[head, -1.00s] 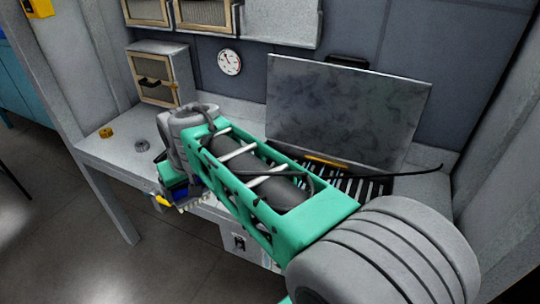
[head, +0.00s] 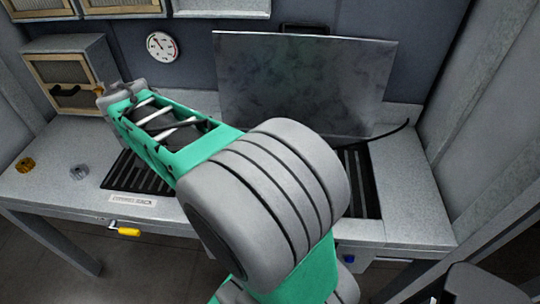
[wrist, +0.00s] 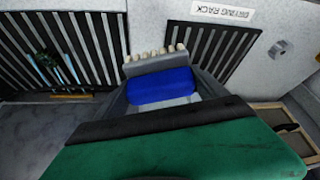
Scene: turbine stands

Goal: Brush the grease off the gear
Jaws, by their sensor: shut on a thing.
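My gripper (wrist: 163,92) is shut on a brush, with its blue body (wrist: 160,86) between the fingers in the wrist view. The brush's pale bristles (wrist: 155,54) point away from my wrist, over the bench. In the head view my arm hides the fingers and the brush. A small brass-coloured round part (head: 25,165) and a small grey round part (head: 79,172) lie on the left of the bench. The grey part also shows at the right of the wrist view (wrist: 282,48), apart from the brush. I cannot tell which is the gear, or see grease.
The grey bench (head: 50,140) has slatted racks (head: 128,178), one labelled as a drying rack. A large grey panel (head: 300,85) stands at the back. A cabinet (head: 68,78) stands back left. A yellow-handled thing (head: 128,232) is at the front edge.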

